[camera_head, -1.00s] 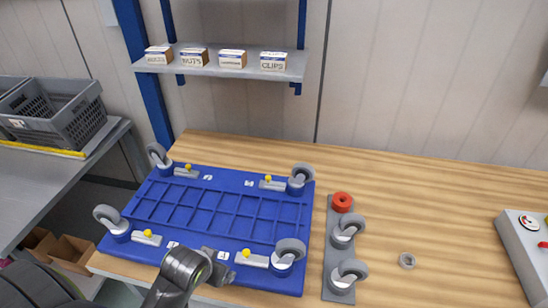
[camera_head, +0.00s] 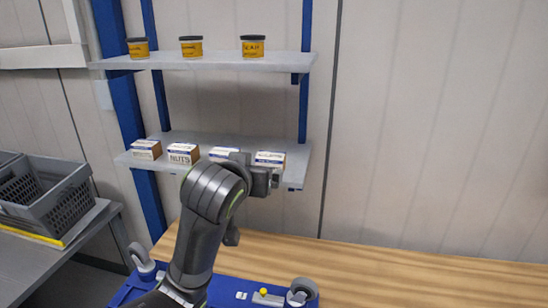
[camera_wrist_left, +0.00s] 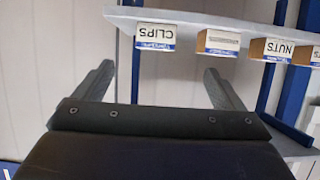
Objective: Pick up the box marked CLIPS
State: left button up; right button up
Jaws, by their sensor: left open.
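The box marked CLIPS (camera_head: 270,157) is the rightmost white-and-brown box on the lower shelf. My left gripper (camera_head: 262,180) is raised in front of it and covers its lower part in the head view. In the left wrist view the CLIPS box (camera_wrist_left: 155,37) appears upside down at the shelf edge, ahead of my left gripper (camera_wrist_left: 159,70). The fingers are spread wide with nothing between them, and the box lies beyond their tips, apparently apart from them. My right gripper is not in view.
The NUTS box (camera_head: 183,154) and other boxes stand left along the lower shelf (camera_head: 128,160). An upper shelf (camera_head: 215,62) with several yellow jars hangs above. Grey crates stand left.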

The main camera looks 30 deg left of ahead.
aim_at(269, 161)
pick_arm(q)
jog(key=x, duration=0.3)
jog(key=p+x, duration=0.1)
jog(key=x, duration=0.7)
jog(key=shift+w+r+p, duration=0.2)
jog(key=shift+w+p, duration=0.15)
jog(key=shift+w+a+p, duration=0.1)
jog(key=shift+w+p, duration=0.25)
jog(key=shift+w, duration=0.05)
jog(key=p+x, duration=0.1)
jog(key=x, duration=0.1)
jog(key=p+x, duration=0.1)
jog(key=shift+w, duration=0.45)
jog(key=shift+w+f, duration=0.2)
jog(key=shift+w, duration=0.15)
jog(key=c, duration=1.3)
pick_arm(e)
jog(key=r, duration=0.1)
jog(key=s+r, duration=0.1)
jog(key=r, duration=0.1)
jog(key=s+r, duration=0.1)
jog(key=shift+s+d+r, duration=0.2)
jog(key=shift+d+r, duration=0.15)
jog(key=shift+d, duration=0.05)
pick_arm(q)
jog(key=shift+o, duration=0.2)
jog(key=shift+r, duration=0.15)
